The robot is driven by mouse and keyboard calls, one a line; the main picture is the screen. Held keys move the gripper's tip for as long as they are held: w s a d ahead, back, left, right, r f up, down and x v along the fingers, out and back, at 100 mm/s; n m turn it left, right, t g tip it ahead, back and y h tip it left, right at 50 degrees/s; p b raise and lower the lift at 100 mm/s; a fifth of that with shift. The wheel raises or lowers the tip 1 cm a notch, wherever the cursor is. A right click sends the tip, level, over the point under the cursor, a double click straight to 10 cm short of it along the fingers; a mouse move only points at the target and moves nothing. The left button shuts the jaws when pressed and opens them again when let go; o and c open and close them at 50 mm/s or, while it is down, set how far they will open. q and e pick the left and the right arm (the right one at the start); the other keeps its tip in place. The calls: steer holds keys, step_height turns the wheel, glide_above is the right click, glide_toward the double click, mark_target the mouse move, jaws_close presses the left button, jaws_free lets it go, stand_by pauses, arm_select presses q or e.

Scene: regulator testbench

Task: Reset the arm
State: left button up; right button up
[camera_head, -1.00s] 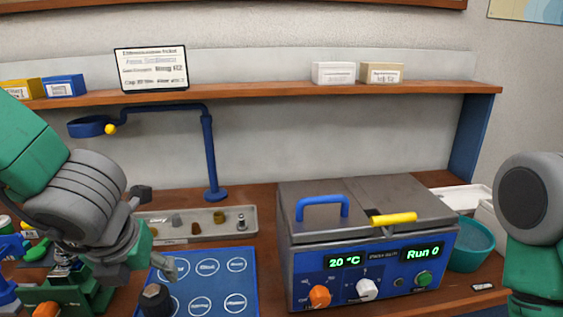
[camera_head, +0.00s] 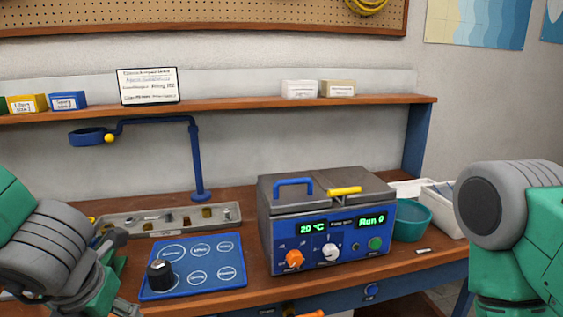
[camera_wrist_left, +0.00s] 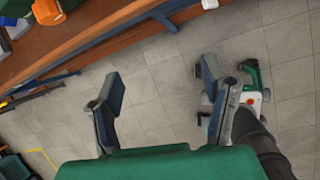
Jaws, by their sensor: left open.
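My left arm comes in at the lower left of the head view, a grey and green wrist in front of the bench's left end; its fingers are not clear there. In the left wrist view my left gripper (camera_wrist_left: 160,95) is open and empty, its two fingers wide apart over the grey tiled floor. My right arm shows at the right edge of the head view as a grey and green link; its gripper is out of the picture.
A blue testbench unit (camera_head: 335,235) with a grey lid stands mid-bench. A blue mat (camera_head: 218,284) with a dark knob (camera_head: 159,275) lies left of it. Behind are a parts tray (camera_head: 170,232) and a blue lamp stand (camera_head: 197,160). A teal bowl (camera_head: 411,222) stands right.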

arm_select(q)
steer(key=s+a+f+m+y, duration=0.1)
steer(key=s+a+f+m, duration=0.1)
steer(key=f+m, duration=0.65)
steer(key=s+a+f+m, duration=0.1)
steer(key=s+f+m, duration=0.1)
steer(key=f+m, duration=0.7)
steer(key=s+f+m+g+h, duration=0.1)
steer(key=s+f+m, duration=0.4)
steer(key=s+m, duration=0.2)
steer(key=s+d+f+m+g+h, duration=0.1)
steer(key=s+f+m, duration=0.5)
steer(key=m, duration=0.6)
steer(key=shift+s+d+f+g+h+b, duration=0.3)
steer(key=shift+s+g+h, duration=0.1)
steer(key=shift+s+g, duration=0.4)
steer(key=shift+d+r+m, duration=0.1)
steer(key=shift+d+m, duration=0.05)
steer(key=shift+m, duration=0.1)
